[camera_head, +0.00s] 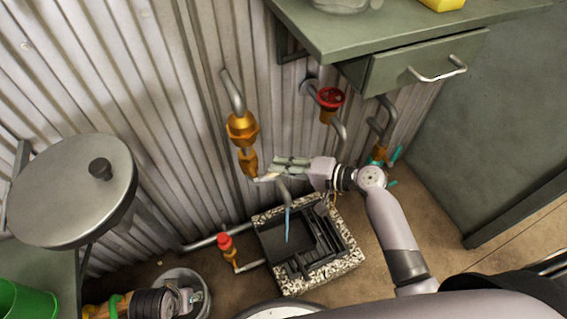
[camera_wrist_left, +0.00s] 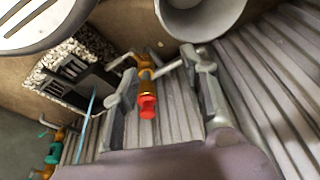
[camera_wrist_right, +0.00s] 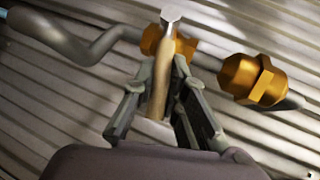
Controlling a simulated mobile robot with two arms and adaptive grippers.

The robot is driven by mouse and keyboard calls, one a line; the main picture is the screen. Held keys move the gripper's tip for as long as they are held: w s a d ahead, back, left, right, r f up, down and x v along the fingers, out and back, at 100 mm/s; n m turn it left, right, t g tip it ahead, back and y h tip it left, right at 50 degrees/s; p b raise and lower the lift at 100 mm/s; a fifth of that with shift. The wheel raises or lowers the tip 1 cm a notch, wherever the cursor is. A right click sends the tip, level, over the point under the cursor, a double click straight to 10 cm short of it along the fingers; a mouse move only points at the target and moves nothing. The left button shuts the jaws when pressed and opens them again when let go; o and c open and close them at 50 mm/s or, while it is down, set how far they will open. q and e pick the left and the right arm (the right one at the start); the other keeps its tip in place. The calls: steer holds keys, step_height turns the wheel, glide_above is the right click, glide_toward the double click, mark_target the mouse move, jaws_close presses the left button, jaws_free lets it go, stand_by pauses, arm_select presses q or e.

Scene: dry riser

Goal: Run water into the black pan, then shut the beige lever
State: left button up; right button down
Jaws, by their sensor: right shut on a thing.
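The beige lever (camera_head: 266,178) is on a brass valve (camera_head: 248,160) on the wall pipe. My right gripper (camera_head: 284,169) is shut on it; the lever (camera_wrist_right: 158,88) shows between the fingers in the right wrist view. A thin blue water stream (camera_head: 288,222) falls from the bent grey spout below this valve. It drops into the dark interior of a speckled basin, where the black pan (camera_head: 276,240) appears to sit; its outline is hard to separate. My left gripper (camera_wrist_left: 163,88) is open and empty, low at the left, its fingers apart with a red-handled valve beyond them.
The red-capped valve (camera_head: 225,243) stands left of the basin, near a grey bucket (camera_head: 205,285). A red wheel valve (camera_head: 329,98) and a teal-handled valve (camera_head: 379,155) are on the wall to the right. A green cabinet (camera_head: 420,35) overhangs above. A round metal lid (camera_head: 60,195) is at left.

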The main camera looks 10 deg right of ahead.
steer(key=shift+s+r+n+h+p, duration=0.1)
steer(key=shift+r+n+h+p, duration=0.2)
steer(key=shift+p, duration=0.75)
steer(key=shift+f, duration=0.15)
arm_select(q)
step_height(320, 180, down, 9)
steer(key=s, duration=0.2)
steer(key=shift+s+g, duration=0.3)
steer(key=shift+s, duration=0.05)
steer(key=shift+a+r, duration=0.1)
arm_select(e)
steer(key=c, duration=1.6)
jaws_free()
steer(key=v, duration=1.2)
steer(key=shift+r, duration=0.2)
steer(key=shift+a, duration=0.1)
